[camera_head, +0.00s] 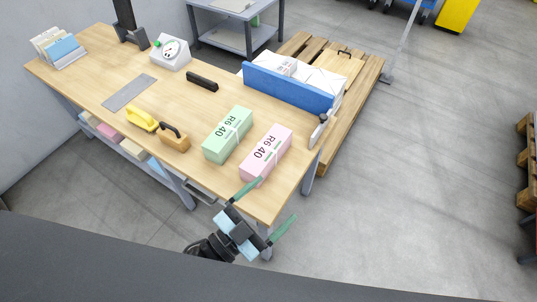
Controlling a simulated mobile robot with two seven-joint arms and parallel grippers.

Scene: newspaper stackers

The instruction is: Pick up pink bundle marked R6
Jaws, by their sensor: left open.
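The pink bundle (265,155) marked R6 40 lies on the wooden table (222,179) near its right front edge, with a pale strap around its middle. A green bundle (228,135), also marked R6 40, lies just left of it. My left gripper (268,206) is in front of the table's near right corner, on the near side of the pink bundle. Its two green-tipped fingers are spread apart and nothing is between them. The gripper is apart from the bundle. My right gripper is not in view.
A wooden block with a black handle (174,137) and a yellow tool (141,118) lie left of the bundles. A blue panel (286,87) stands along the table's far right edge. A wooden pallet (350,118) lies beyond. The table's near right corner is bare.

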